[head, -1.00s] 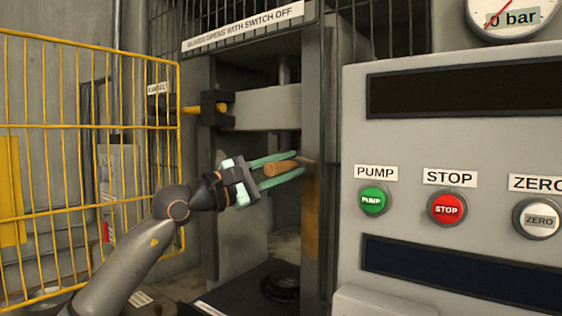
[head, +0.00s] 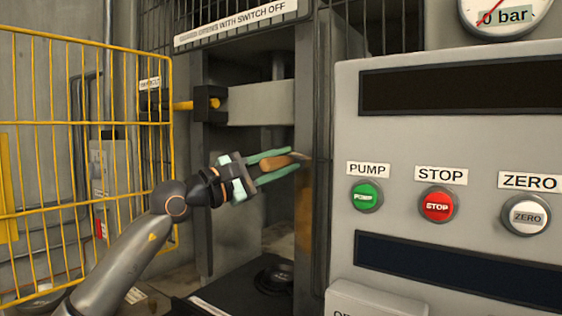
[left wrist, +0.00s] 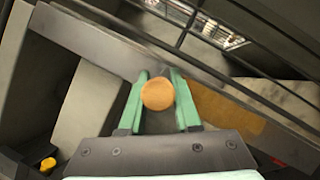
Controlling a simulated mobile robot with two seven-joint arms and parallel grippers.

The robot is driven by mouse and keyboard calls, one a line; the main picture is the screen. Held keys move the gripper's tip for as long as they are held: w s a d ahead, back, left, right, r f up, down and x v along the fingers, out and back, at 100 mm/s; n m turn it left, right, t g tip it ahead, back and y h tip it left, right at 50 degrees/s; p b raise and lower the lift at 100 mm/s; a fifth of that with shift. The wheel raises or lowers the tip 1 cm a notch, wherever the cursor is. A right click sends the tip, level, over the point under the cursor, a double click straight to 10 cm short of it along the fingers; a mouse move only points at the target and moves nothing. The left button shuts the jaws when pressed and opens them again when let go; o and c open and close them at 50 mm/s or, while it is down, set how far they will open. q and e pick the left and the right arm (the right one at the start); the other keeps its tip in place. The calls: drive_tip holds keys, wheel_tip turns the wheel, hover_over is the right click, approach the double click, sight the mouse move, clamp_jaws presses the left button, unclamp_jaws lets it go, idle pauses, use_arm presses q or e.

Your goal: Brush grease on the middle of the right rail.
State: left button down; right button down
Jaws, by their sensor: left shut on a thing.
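The brush (head: 273,163), with a brown wooden handle, is held between the green fingers of my left gripper (head: 294,160). Its bristle end points right at the right rail (head: 318,110) of the press; I cannot tell whether it touches. The handle's round end (left wrist: 158,94) shows in the left wrist view between the fingers (left wrist: 160,80), hiding the bristles. An amber-brown patch (head: 304,212) marks the rail below the brush; it also shows as a brown band (left wrist: 232,118) in the left wrist view. My right gripper is out of sight.
A grey control panel (head: 450,130) with pump, stop and zero buttons stands close to the right of the rail. An open yellow mesh guard (head: 85,125) is at left. A yellow-tipped bolt (head: 185,105) sticks out above my gripper.

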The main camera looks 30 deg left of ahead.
use_arm(q)
drive_tip(key=shift+w+d+p, duration=0.1)
drive_tip(key=shift+w+p, duration=0.25)
drive_tip(key=shift+w, duration=0.25)
